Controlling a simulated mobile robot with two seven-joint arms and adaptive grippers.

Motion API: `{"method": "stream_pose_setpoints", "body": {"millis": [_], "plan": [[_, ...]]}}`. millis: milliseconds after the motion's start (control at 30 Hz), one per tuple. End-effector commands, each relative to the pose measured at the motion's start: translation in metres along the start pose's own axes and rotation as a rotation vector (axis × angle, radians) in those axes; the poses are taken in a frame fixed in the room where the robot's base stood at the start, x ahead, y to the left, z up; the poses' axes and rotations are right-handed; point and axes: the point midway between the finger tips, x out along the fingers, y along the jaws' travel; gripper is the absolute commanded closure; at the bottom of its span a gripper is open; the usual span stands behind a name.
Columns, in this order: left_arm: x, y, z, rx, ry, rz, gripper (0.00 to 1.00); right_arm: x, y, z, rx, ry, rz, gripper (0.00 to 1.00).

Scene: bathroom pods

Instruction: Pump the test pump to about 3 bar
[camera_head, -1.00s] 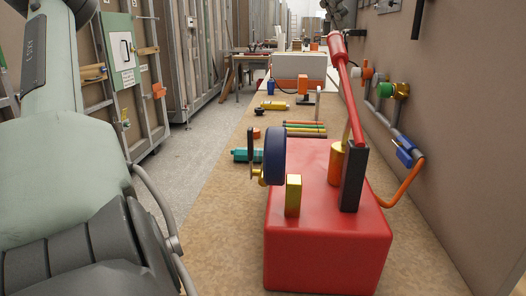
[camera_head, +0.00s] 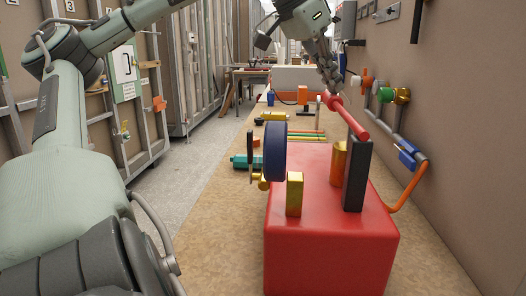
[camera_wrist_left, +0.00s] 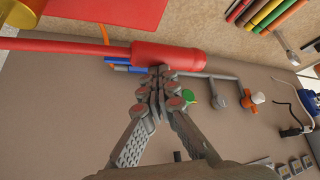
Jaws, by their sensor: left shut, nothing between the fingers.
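The red test pump (camera_head: 330,250) stands on the workbench with a black upright post (camera_head: 357,175) and a brass cylinder (camera_head: 338,160). Its red lever (camera_head: 350,122) slopes from the post up and away to a thicker grip (camera_head: 330,98); the grip also shows in the left wrist view (camera_wrist_left: 165,57). My left gripper (camera_head: 330,80) is shut and empty, its fingertips (camera_wrist_left: 160,72) at the grip, seemingly touching it. The blue round gauge (camera_head: 275,158) is edge-on, so its reading is hidden. My right gripper is out of view.
An orange hose (camera_head: 408,188) runs from the pump to the wall pipe with a blue-handled valve (camera_head: 407,158). Green-and-brass (camera_head: 396,96) and orange fittings are on the right wall. Coloured rods (camera_head: 305,136) and a teal tool (camera_head: 245,162) lie beyond the pump.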

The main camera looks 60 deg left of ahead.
Motion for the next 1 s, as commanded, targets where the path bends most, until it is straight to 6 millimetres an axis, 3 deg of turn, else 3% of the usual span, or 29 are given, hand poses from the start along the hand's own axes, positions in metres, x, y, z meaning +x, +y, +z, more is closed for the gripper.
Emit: {"method": "stream_pose_setpoints", "body": {"millis": [33, 200, 267, 700, 1000], "plan": [[-0.009, 0.000, -0.006, 0.000, -0.003, 0.000, 1.00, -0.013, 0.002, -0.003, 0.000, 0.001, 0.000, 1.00], [-0.030, 0.000, -0.021, 0.000, -0.003, 0.000, 1.00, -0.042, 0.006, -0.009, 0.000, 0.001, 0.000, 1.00], [-0.030, -0.002, -0.021, -0.002, -0.004, -0.004, 1.00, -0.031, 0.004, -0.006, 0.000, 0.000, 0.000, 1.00], [-0.086, -0.001, -0.059, -0.001, -0.003, -0.003, 1.00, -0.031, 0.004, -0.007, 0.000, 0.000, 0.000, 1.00], [-0.093, 0.000, -0.064, 0.000, -0.002, -0.001, 1.00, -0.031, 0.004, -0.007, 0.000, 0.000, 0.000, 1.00]]}}
